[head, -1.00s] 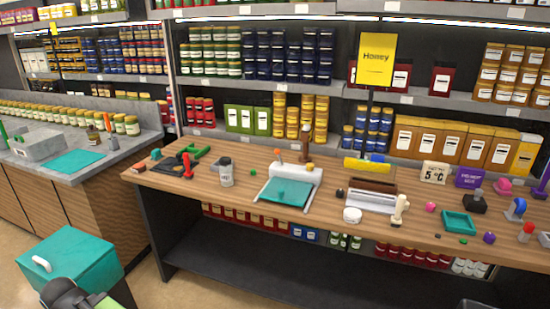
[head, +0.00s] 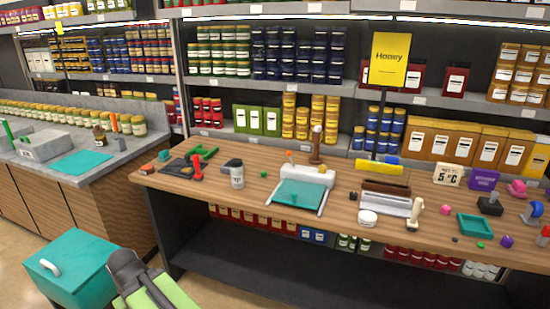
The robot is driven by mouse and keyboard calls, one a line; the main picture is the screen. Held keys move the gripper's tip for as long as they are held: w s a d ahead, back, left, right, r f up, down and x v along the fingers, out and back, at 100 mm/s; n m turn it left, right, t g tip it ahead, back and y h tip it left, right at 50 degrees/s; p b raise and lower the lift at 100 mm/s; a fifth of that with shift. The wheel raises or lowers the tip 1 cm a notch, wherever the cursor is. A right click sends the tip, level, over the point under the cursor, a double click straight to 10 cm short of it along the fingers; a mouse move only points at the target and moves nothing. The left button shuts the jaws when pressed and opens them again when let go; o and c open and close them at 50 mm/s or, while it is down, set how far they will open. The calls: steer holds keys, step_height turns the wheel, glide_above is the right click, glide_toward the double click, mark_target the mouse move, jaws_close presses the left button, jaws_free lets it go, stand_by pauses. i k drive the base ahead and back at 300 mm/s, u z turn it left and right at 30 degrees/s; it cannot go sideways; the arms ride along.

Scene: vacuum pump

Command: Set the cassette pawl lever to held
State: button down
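I cannot tell for certain which part is the cassette pawl lever. A white device (head: 312,175) with a teal plate (head: 297,193) in front and light rails at its sides stands on the wooden workbench. A small orange-tipped post (head: 290,157) rises at its left end. A brown upright handle (head: 316,147) stands just behind it. To its right is a brown-and-white slotted unit (head: 386,200) with a cream knobbed handle (head: 414,214). My arm shows at the lower left, apart from the bench. My gripper's fingertips are not visible.
The wooden bench (head: 335,217) carries a grey jar (head: 237,177), red and green tools (head: 197,168), a white round tub (head: 367,218) and a teal tray (head: 482,225). A teal bin (head: 72,268) stands on the floor at lower left. Stocked shelves rise behind.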

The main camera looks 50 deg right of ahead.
mark_target(288, 153)
steer(key=i, duration=0.95)
